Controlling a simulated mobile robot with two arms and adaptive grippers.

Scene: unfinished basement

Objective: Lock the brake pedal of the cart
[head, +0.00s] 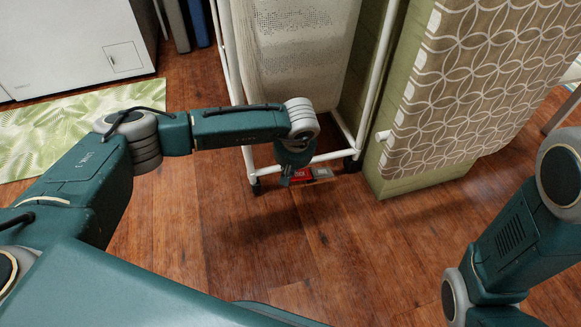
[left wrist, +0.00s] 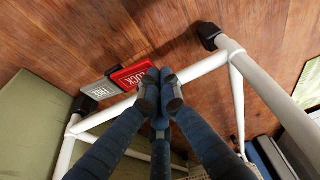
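The cart (head: 227,50) has a white tube frame holding a pale fabric bag. Its brake pedal is low on the near bottom rail. The red half marked LOCK (left wrist: 128,76) and the grey half marked FREE (left wrist: 97,92) show side by side in the left wrist view. In the head view the red half (head: 302,174) shows just right of my left gripper (head: 287,181). The fingertips of my left gripper (left wrist: 160,91) are together and empty, overlapping the red half's edge in the left wrist view; I cannot tell whether they touch it. My right gripper is out of view.
A green cabinet-like block (head: 402,186) with a patterned cloth (head: 490,80) stands close right of the cart. A white appliance (head: 75,45) and a leaf-print mat (head: 60,128) are at the left. The wooden floor (head: 330,255) in front is clear.

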